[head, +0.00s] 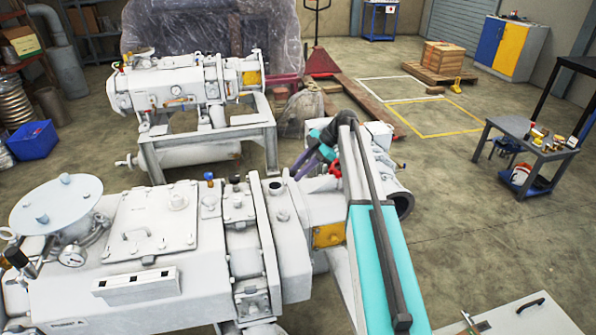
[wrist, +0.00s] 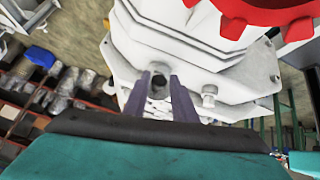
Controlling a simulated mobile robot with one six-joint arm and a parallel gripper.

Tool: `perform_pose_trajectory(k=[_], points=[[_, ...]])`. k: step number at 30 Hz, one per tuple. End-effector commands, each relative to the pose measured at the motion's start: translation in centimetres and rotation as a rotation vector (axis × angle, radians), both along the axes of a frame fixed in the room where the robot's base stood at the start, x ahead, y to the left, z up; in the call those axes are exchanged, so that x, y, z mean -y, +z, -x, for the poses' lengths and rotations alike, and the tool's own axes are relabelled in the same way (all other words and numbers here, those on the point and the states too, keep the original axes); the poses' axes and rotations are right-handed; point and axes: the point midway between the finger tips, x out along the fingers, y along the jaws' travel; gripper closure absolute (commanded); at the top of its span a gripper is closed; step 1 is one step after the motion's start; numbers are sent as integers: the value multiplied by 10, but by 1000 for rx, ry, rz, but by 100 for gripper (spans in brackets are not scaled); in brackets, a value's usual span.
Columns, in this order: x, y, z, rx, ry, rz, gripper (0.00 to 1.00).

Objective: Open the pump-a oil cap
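A large white vacuum pump (head: 120,240) fills the front left of the head view. A blue cap (head: 208,177) and a dark cap (head: 236,179) stand on its top; I cannot tell which, if either, is the oil cap. My gripper (head: 304,163) has purple fingers and is near the pump's right end, beside a red handwheel (head: 335,169). In the wrist view my gripper (wrist: 160,76) is open, its fingers apart. A small dark round spot (wrist: 158,83) shows between them on white machinery (wrist: 195,55); I cannot tell whether it is a cap or a hole.
A second white pump (head: 180,85) stands on a grey frame behind. A red toothed wheel (wrist: 265,14) is close at the top of the wrist view. A dark table (head: 530,140) with small items stands at right. The floor between is mostly clear.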

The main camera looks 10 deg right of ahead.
Motion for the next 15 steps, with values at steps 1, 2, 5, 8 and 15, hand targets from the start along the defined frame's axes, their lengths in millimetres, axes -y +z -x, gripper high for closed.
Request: perform_pose_trajectory(k=[1,2,5,8,15], points=[[0,0,0,1,-1,0,66],[0,0,0,1,-1,0,63],[-1,0,0,1,0,-1,63],[-2,0,-1,3,1,-2,63],[1,4,-1,3,0,-3,63]])
